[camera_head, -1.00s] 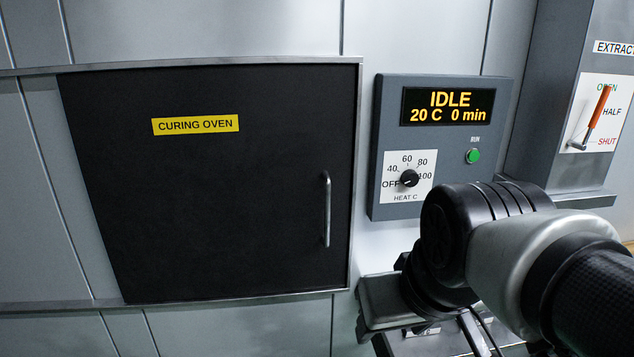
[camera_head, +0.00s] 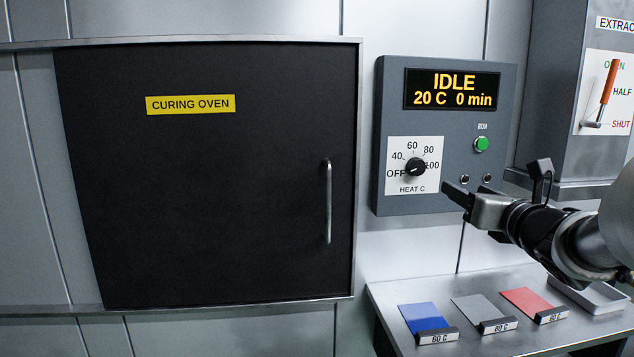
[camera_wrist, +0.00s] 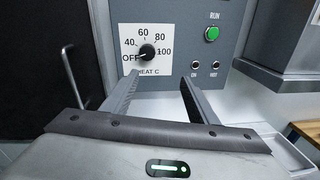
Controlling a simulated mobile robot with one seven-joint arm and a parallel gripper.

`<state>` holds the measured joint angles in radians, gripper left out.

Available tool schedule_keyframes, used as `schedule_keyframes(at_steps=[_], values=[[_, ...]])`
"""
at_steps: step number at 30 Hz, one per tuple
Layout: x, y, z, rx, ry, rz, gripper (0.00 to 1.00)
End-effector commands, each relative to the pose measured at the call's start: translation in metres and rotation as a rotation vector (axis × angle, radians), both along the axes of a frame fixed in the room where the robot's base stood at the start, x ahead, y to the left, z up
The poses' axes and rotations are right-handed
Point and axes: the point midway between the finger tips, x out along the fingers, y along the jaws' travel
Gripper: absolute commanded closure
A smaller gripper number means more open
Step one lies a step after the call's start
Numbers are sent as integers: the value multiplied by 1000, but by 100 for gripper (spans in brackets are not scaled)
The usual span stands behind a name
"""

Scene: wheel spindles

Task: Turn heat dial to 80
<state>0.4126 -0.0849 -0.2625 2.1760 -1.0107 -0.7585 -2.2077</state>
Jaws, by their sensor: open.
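The heat dial (camera_head: 414,167) is a black round knob on a white plate marked OFF, 40, 60, 80 and 100. Its white mark points left, toward OFF. The dial also shows in the wrist view (camera_wrist: 147,53), above my left finger. My gripper (camera_wrist: 161,84) is open and empty, with its fingers toward the panel, apart from the dial. In the head view my gripper (camera_head: 460,193) is to the right of and below the dial. The display (camera_head: 454,90) reads IDLE, 20 C, 0 min.
A green RUN button (camera_head: 481,144) and two small indicators sit right of the dial. The closed curing oven door (camera_head: 200,200) has a vertical handle (camera_head: 328,202). An extraction lever (camera_head: 607,90) is far right. Blue, grey and red plates lie on the shelf (camera_head: 395,290) below.

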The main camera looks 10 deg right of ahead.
Motion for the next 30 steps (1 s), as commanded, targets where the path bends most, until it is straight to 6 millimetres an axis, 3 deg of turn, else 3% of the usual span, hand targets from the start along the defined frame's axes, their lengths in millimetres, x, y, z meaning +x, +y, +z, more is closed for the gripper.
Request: schedule_keyframes(at_steps=[4,8,24,30], values=[[-4,14,2,-121,-29,80,46],[6,17,3,-133,-32,91,46],[118,21,3,-128,-31,89,46],[151,21,4,-128,-31,88,46]])
